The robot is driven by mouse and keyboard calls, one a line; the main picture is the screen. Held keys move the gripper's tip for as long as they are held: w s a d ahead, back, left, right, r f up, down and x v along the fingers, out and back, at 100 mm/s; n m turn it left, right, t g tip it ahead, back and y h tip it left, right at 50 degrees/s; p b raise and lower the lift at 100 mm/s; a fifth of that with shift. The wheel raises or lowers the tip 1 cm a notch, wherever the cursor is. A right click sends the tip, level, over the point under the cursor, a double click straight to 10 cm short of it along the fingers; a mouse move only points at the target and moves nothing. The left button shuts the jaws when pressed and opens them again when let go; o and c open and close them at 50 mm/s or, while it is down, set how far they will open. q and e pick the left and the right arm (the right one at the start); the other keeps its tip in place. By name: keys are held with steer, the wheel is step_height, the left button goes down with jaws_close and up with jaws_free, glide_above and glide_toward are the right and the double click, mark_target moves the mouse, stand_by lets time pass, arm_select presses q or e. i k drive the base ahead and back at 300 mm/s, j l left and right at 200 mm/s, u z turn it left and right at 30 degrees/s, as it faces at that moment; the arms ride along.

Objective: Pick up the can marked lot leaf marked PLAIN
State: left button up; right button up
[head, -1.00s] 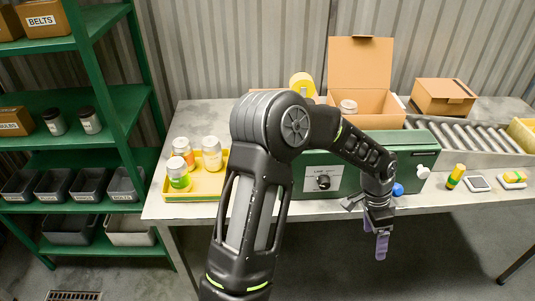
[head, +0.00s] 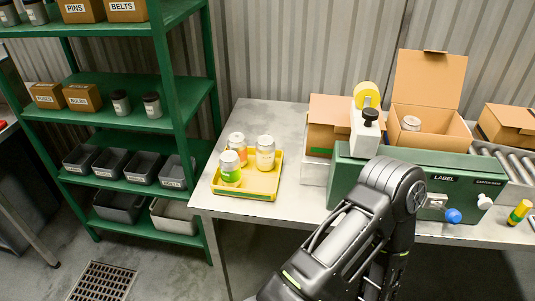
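A yellow tray (head: 243,190) on the table holds three white-lidded cans. One has a green band (head: 230,169), one an orange band (head: 237,145), and one a pale yellow band (head: 265,154). All three stand upright. Another white-lidded can (head: 411,123) stands inside the open cardboard box (head: 430,85). No lot mark or PLAIN lettering can be read on any can. One of my arms crosses the lower middle of the head view, in front of the green machine. Neither of my grippers is in view.
The green machine (head: 345,178) with a LABEL panel stands right of the tray, with a white dispenser (head: 364,130) behind it. A green shelf rack (head: 183,100) with boxes, jars and grey bins stands left of the table (head: 215,204). Bare tabletop surrounds the tray.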

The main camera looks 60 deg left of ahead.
mark_target(265, 145)
steer(key=u, duration=2.35)
steer(key=i+l, duration=0.1)
steer(key=i, duration=0.25)
steer(key=i+l, duration=0.15)
steer(key=i, duration=0.2)
